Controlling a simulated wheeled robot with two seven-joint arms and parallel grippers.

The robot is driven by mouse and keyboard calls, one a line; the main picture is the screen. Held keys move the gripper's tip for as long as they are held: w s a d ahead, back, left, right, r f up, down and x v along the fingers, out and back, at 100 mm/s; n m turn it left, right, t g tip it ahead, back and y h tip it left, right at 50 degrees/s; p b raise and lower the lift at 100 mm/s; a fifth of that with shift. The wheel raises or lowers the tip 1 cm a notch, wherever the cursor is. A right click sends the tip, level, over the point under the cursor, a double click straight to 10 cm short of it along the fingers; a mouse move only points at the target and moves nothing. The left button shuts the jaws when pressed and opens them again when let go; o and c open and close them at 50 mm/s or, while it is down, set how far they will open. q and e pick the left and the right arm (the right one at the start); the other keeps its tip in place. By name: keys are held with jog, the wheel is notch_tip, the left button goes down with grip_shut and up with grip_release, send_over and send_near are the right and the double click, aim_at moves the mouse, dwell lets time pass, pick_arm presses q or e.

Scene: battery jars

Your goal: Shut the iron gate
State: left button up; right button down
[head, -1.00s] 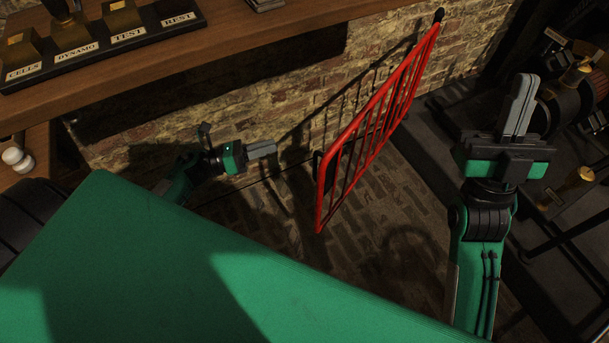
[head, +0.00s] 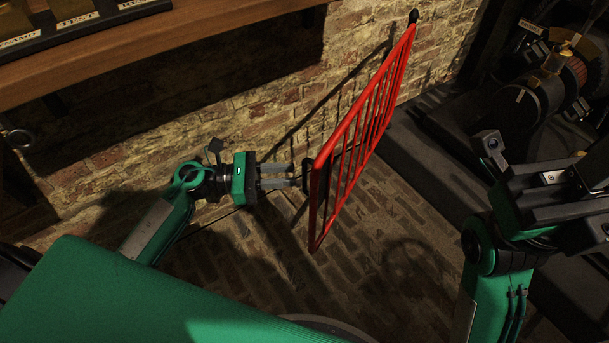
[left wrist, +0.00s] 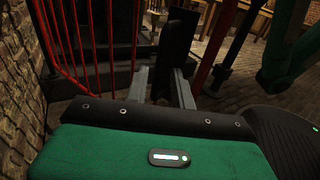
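The red barred iron gate (head: 365,125) stands swung out from the brick wall. Its far top corner meets a dark post at the wall. A dark handle or latch piece (head: 307,172) sits at its free end. My left gripper (head: 290,176) is just left of that end, its fingers apart and pointing at the dark piece. In the left wrist view the gripper (left wrist: 162,88) has its fingers apart with a dark upright plate (left wrist: 177,45) ahead between them; contact is unclear. Red bars (left wrist: 95,40) show to the left. My right gripper (head: 580,190) is at the right, its fingertips unclear.
A wooden bench (head: 150,55) with labelled items runs along the brick wall (head: 250,120) at upper left. Dark machinery (head: 540,100) on a dark plinth (head: 430,160) stands at right. The brick floor (head: 370,255) around the gate is clear.

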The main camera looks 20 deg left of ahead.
aim_at(305, 188)
pick_arm(q)
jog(key=x, duration=0.5)
jog(key=shift+b, duration=0.35)
grip_shut()
